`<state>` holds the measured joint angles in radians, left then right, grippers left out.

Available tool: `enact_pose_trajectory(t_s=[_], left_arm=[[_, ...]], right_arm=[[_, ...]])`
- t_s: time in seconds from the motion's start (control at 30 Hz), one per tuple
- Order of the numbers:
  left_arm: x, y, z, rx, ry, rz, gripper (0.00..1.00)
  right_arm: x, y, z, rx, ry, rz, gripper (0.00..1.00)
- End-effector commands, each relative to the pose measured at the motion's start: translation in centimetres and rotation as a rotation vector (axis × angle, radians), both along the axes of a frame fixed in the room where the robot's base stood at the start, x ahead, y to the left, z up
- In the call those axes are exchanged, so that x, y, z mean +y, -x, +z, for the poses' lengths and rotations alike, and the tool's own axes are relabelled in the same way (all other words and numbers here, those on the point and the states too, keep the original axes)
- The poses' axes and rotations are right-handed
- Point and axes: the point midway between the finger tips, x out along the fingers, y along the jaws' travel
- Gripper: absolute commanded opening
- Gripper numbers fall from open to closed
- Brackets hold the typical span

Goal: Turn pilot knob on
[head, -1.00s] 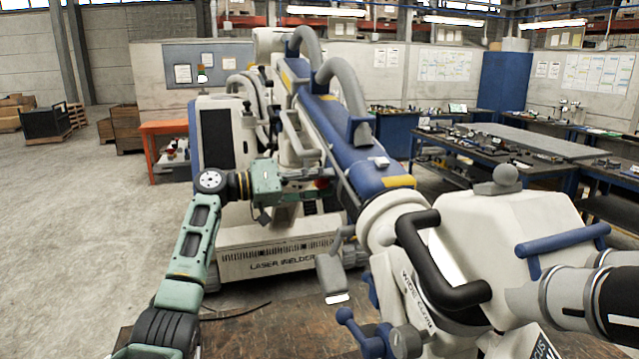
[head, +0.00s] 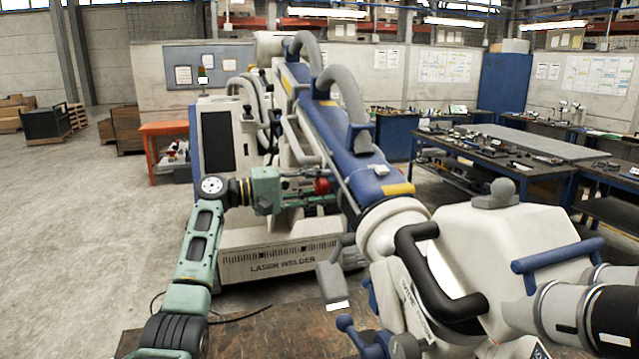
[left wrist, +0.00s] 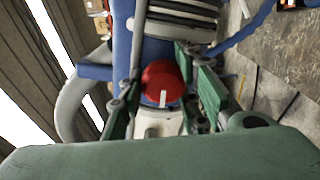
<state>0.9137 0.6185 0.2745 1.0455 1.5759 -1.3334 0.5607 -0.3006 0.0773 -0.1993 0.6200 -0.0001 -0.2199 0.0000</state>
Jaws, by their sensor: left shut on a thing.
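The pilot knob is a round red knob with a white pointer mark. It shows in the left wrist view (left wrist: 162,80) and small in the head view (head: 321,186), on the laser welder (head: 285,240). My left gripper (head: 312,190) reaches it from the left in the head view. In the left wrist view its green fingers (left wrist: 163,72) stand on both sides of the knob, shut on it. The white pointer faces the bottom of that view. The exact finger contact is partly hidden. My right gripper is not in view.
The welder's blue and white arm (head: 345,165) slopes toward the front right, ending in a bulky white head with a black handle (head: 435,270). An orange table (head: 165,128) stands at left behind. Workbenches (head: 490,160) with parts stand at right.

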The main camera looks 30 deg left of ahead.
Motion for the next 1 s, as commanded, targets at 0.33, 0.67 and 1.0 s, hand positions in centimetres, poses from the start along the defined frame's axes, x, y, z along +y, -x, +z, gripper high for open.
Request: enact_pose_trajectory(t_s=[0.33, 0.67, 1.0], left_arm=[[0.14, -0.03, 0.33, 0.045, 0.062, 0.003, 0.05], [0.19, -0.03, 0.44, 0.045, 0.064, 0.005, 0.05], [0.17, -0.03, 0.32, 0.046, 0.064, 0.004, 0.46]], right_arm=[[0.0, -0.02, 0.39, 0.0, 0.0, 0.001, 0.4], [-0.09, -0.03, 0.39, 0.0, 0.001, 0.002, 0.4], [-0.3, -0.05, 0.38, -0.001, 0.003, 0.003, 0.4]])
